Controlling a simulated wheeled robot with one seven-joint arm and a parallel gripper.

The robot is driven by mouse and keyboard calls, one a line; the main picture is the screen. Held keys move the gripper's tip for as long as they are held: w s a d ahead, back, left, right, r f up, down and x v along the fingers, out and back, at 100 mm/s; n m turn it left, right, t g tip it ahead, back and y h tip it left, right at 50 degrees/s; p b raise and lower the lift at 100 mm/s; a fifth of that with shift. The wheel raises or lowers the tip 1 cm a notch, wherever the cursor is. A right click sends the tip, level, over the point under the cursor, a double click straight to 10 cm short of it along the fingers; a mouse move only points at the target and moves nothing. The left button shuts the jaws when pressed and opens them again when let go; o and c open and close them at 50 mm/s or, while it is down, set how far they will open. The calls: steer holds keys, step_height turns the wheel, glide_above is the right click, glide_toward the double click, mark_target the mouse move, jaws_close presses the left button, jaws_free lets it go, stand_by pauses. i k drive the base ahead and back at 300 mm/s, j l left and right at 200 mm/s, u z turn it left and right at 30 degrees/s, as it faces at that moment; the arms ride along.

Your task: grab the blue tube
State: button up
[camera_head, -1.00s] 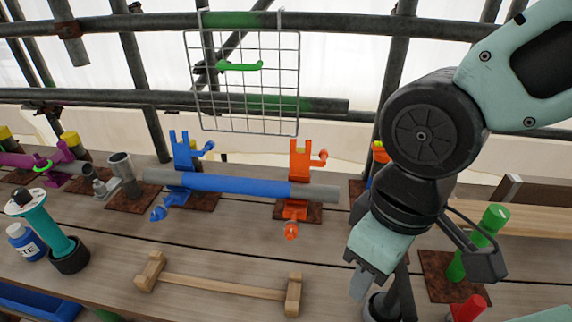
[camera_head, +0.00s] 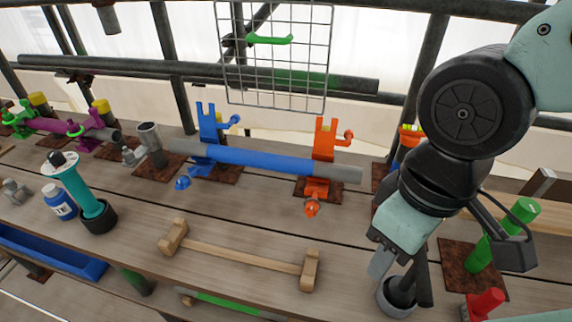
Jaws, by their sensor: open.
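The blue tube (camera_head: 262,161) is a grey pipe with a long blue middle band. It lies level across a blue clamp stand (camera_head: 209,128) at its left and an orange clamp stand (camera_head: 324,143) at its right. Both stands have their upper parts raised. My gripper (camera_head: 378,262) is at the right, in front of and apart from the tube's right end. It is open and points down over the table. Its far finger is partly hidden by its own body.
A wooden cradle (camera_head: 240,259) lies on the table in front of the tube. A teal-handled tool (camera_head: 84,190) and a blue-and-white bottle (camera_head: 58,203) stand at the left. A wire grid (camera_head: 275,60) hangs behind.

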mark_target(296, 166)
steer(key=j+z, duration=0.15)
steer(key=z, duration=0.25)
steer(key=j+z, duration=0.15)
steer(key=z, duration=0.2)
steer(key=j+z, duration=0.2)
steer(key=j, duration=0.15)
steer(key=k+j+z, duration=0.15)
steer(key=j, duration=0.2)
steer(key=k+j+z, duration=0.2)
steer(key=j, duration=0.15)
steer(key=j+z, duration=0.2)
steer(key=j, duration=0.15)
steer(key=k+j, duration=0.2)
steer(key=j, duration=0.2)
steer(key=k+j, duration=0.2)
steer(key=j, duration=0.25)
steer(key=k+j+z, duration=0.1)
steer(key=k+j, duration=0.15)
steer(key=j, duration=0.15)
steer(key=k+j, duration=0.2)
steer(key=j, duration=0.2)
steer(key=k+j, duration=0.2)
steer(key=j, duration=0.2)
steer(key=i+j, duration=0.1)
steer(key=j, duration=0.65)
steer(key=i+z, duration=0.05)
